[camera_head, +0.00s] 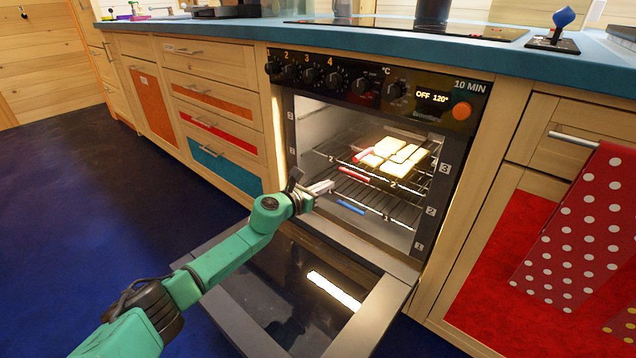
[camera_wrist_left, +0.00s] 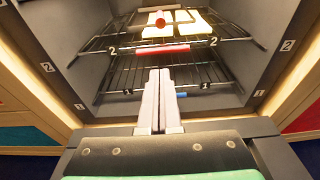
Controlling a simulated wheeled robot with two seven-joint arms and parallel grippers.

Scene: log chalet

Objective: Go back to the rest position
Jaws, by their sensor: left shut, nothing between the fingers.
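My left gripper (camera_head: 322,188) is shut and empty at the mouth of the open oven (camera_head: 385,75). Its closed fingers (camera_wrist_left: 159,100) also show in the left wrist view, pointing toward the racks. The green left arm reaches over the lowered oven door (camera_head: 290,290). My right gripper is not in view.
Yellowish slabs (camera_head: 402,161) lie on the upper oven rack (camera_head: 402,187), which has red markings at its front. A lower rack (camera_head: 380,207) has a blue marking (camera_head: 351,207). A red dotted towel (camera_head: 580,235) hangs at right. Blue floor (camera_head: 90,190) is clear at left.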

